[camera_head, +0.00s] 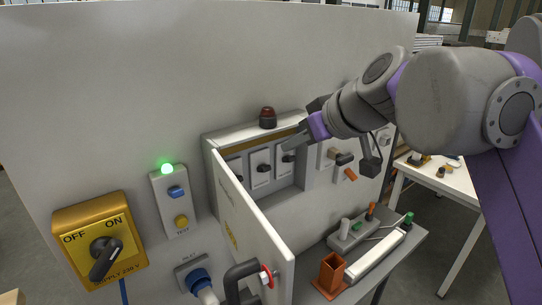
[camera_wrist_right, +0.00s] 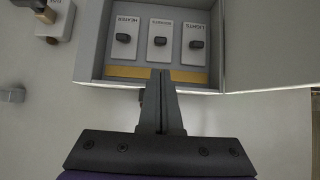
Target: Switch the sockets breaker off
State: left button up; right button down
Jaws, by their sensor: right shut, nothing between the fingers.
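The breaker box (camera_head: 243,137) is open on the grey panel, its white door (camera_head: 255,230) swung outward. Inside is a row of three dark-levered breakers. The sockets breaker (camera_head: 261,168) is in the middle; in the right wrist view the sockets breaker (camera_wrist_right: 160,42) stands between heater (camera_wrist_right: 123,38) and lights (camera_wrist_right: 196,45). My right gripper (camera_head: 288,145) is shut and empty, at the box's upper edge. In the wrist view its fingertips (camera_wrist_right: 161,74) point toward the sockets lever, with a visible gap in the picture. The left gripper is not in view.
The open door stands out in front of the box. The yellow supply switch (camera_head: 101,245) and a lit green lamp (camera_head: 167,169) are to the left. A shelf (camera_head: 410,240) with small parts is at lower right.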

aim_at(264, 168)
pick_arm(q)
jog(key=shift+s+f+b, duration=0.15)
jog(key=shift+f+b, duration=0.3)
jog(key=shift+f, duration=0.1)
pick_arm(e)
jog(key=x, duration=1)
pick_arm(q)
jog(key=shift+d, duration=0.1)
pick_arm(e)
jog(key=shift+a+f, duration=0.1)
